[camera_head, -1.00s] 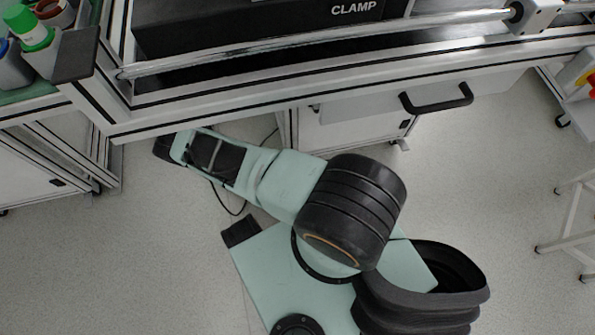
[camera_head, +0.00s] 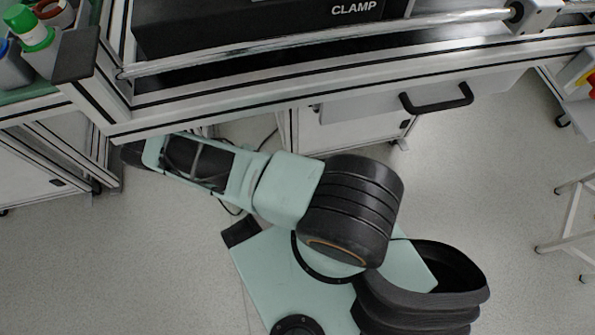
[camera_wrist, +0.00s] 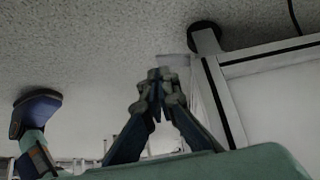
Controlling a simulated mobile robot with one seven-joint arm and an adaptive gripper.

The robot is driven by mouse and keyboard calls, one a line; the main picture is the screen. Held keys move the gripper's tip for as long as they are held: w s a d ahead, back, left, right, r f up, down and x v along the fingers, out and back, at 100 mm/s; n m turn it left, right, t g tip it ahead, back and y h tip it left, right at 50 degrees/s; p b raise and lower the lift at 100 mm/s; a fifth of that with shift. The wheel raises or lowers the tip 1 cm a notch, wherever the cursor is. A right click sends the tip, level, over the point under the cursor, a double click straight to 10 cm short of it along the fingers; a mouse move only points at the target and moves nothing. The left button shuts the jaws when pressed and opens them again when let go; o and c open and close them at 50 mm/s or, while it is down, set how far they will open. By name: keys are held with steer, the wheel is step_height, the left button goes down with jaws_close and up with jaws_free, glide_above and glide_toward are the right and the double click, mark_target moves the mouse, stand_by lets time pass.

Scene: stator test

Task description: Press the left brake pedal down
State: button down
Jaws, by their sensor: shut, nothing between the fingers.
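My gripper (camera_wrist: 160,78) is shut and empty in the wrist view, its dark fingertips together near the middle over the grey floor. I cannot identify a brake pedal in either view. A dark blue, rounded piece (camera_wrist: 36,106) on a greenish part with a red patch shows at the left of the wrist view, apart from my gripper; I cannot tell what it is. In the head view my arm reaches left toward the bench's lower edge, and my gripper cannot be made out there.
The wrist view shows a metal bench leg (camera_wrist: 222,92) with a dark round foot (camera_wrist: 204,36) just right of my fingertips. In the head view the aluminium bench frame (camera_head: 300,108) crosses above my arm. A drawer handle (camera_head: 437,98) juts out. Open floor (camera_head: 110,260) lies left and right.

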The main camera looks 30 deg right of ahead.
steer(key=v, duration=0.2)
steer(key=shift+a+r, duration=0.15)
steer(key=shift+r, duration=0.1)
stand_by(0.5)
